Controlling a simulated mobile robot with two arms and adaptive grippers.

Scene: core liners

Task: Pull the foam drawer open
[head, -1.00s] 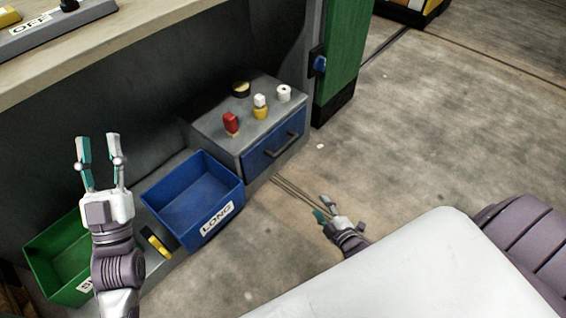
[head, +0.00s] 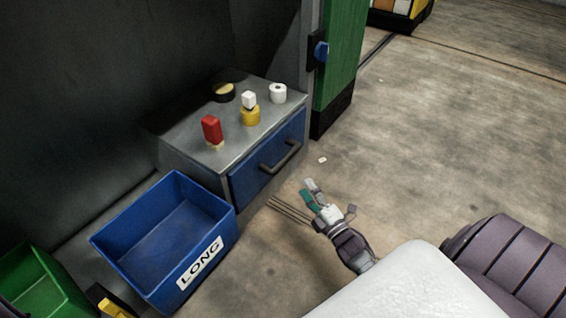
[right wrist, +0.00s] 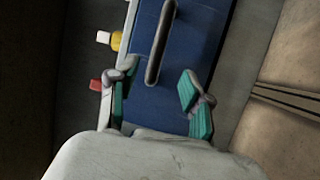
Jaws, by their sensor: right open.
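The foam drawer (head: 250,178) is a blue front with a dark bar handle (head: 280,156), set in a grey cabinet (head: 190,165). Its front looks flush with the cabinet. My right gripper (head: 310,192) is low, in front of and to the right of the drawer, apart from the handle. In the right wrist view my right gripper (right wrist: 155,100) is open, with teal pads apart and nothing between them. The handle (right wrist: 160,40) runs lengthwise ahead of the fingertips, over the blue drawer front (right wrist: 195,40). My left gripper is out of view.
On the cabinet top stand a red-topped item (head: 212,130), a yellow and white item (head: 250,113), a white roll (head: 278,93) and a dark round tin (head: 223,92). A blue LONG bin (head: 125,262) stands left of the drawer; a green bin (head: 62,280) is farther left. Floor in front is mostly clear.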

